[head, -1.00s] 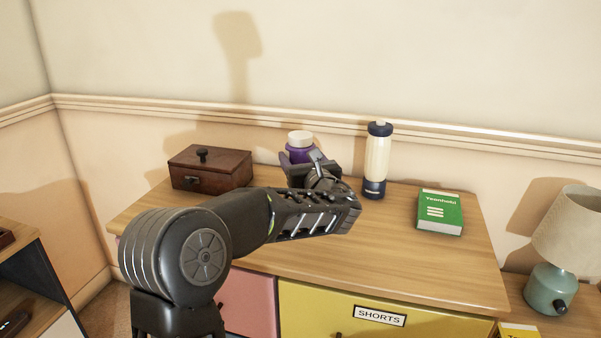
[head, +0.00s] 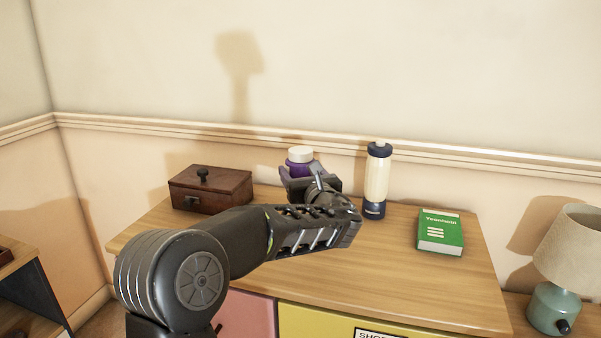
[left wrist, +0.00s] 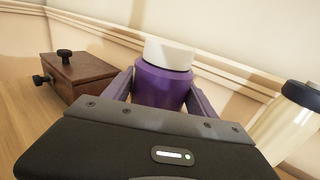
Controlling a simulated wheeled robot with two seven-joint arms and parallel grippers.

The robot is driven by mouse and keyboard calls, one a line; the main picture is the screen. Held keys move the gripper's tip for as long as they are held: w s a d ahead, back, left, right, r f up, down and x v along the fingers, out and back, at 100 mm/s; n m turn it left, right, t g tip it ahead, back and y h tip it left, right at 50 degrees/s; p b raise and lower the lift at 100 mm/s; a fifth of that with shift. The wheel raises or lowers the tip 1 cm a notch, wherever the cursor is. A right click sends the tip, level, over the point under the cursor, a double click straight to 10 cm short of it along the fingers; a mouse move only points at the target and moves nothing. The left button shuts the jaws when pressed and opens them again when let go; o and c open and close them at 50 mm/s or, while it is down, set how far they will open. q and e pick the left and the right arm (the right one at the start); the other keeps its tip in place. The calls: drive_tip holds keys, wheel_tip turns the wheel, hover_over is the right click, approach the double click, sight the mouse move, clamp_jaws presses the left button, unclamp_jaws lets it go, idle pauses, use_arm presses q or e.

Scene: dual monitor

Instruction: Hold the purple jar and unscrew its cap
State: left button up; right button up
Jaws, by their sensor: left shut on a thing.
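The purple jar (head: 299,168) with its cream-white cap (head: 300,154) is at the back of the dresser top. The cap sits on the jar. My left gripper (head: 299,178) is shut on the jar's body. In the left wrist view, the two fingers (left wrist: 160,95) flank the purple jar (left wrist: 162,87), and the cap (left wrist: 169,53) stands clear above them. The jar looks upright. Its base is hidden behind the gripper, so I cannot tell whether it touches the dresser. My right gripper is not in view.
A brown wooden box (head: 210,189) with a knob stands left of the jar. A cream bottle with dark ends (head: 377,180) stands close on the right. A green book (head: 440,232) and a lamp (head: 568,255) are further right. The dresser top's front (head: 400,290) is clear.

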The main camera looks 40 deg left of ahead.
use_arm(q)
drive_tip(key=shift+r, duration=0.1)
clamp_jaws()
idle(0.5)
